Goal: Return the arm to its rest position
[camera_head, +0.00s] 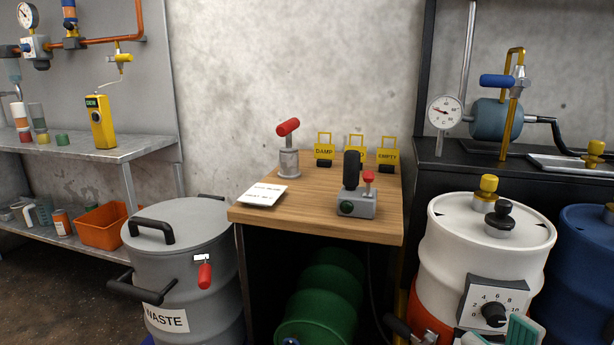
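No whole arm shows in the head view, and my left gripper is out of the picture. At the bottom edge, in front of the white drum (455,240), a dark and grey jointed part (410,331) and a teal-and-white part (522,331) come into view, cut off by the frame. They may belong to my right arm or gripper, but I cannot tell for sure, nor whether anything is held. The white drum has yellow and black caps on top, a numbered dial (494,306) on its front and an orange lower part.
A wooden-topped table (330,225) carries a red-handled tool, a card, yellow tags and a small grey device. A grey waste drum (185,260) stands left, a green drum (325,295) lies underneath, a blue drum (585,265) stands right. Metal shelves (130,148) line the left wall.

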